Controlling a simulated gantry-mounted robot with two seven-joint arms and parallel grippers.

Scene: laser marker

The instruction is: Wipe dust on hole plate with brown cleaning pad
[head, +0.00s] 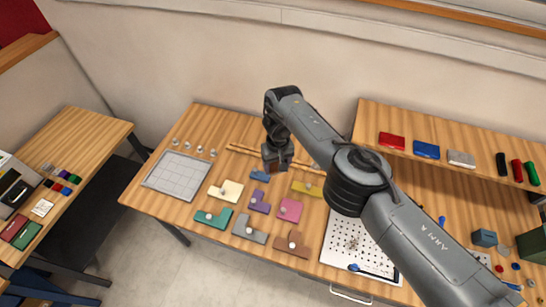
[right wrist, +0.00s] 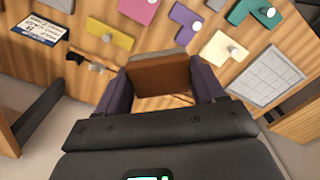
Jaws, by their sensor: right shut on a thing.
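My right gripper (head: 277,164) is above the back middle of the table, behind the coloured blocks. It is shut on the brown cleaning pad (right wrist: 158,78), which sits between its two dark fingers in the right wrist view. The pad has a brown face and a greyish edge and is held clear of the table. The white hole plate (head: 338,236) lies on the table to the right of the blocks, partly hidden by my right arm. A grey-brown patch of dust (head: 352,243) shows on it. My left gripper is not in view.
Several coloured blocks with knobs, such as the pink one (head: 289,209), lie between gripper and plate. A blue-ended tool (head: 370,271) lies at the plate's front edge. A white grid board (head: 178,176) is at left. A raised shelf (head: 365,118) stands at the back right.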

